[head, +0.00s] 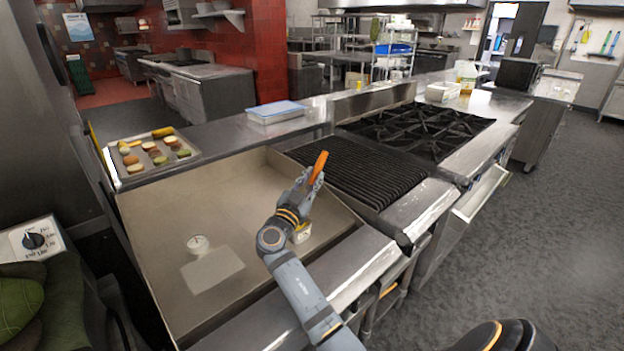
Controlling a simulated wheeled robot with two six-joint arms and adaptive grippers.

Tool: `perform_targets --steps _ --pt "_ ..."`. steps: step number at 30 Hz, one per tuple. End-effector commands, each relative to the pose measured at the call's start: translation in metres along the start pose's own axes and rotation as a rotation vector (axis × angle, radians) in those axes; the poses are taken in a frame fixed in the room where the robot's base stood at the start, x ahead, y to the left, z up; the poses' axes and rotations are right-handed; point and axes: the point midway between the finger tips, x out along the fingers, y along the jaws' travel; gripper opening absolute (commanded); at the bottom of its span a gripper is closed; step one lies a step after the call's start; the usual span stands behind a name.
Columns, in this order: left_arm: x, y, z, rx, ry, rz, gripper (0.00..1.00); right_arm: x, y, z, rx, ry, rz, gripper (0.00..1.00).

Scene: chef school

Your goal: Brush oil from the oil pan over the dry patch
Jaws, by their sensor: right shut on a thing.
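My right gripper (314,181) is shut on an orange handle (319,166), likely the brush, held above the right part of the flat griddle (160,215). The brush's bristles are not visible behind the gripper. A small pale container with yellow in it (301,234), possibly the oil pan, stands below the gripper near the griddle's right side and is partly hidden by my arm. A paler rectangular patch (212,269), apparently the dry patch, lies on the griddle's front left area, left of my arm. My left gripper is not in view.
A small round pale disc like a dial (198,244) lies just behind the patch. A tray of food pieces (122,171) is at the back left. A ribbed grill (355,170) and burners (420,128) are to the right. A blue-lidded container (276,112) stands behind.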

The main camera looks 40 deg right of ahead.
Motion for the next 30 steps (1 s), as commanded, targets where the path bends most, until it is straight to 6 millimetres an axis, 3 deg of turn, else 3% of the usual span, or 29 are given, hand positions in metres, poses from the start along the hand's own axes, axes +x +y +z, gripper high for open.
perform_targets --steps 30 --pt "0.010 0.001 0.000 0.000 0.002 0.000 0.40 -0.002 0.002 0.006 0.000 0.001 0.000 0.00"
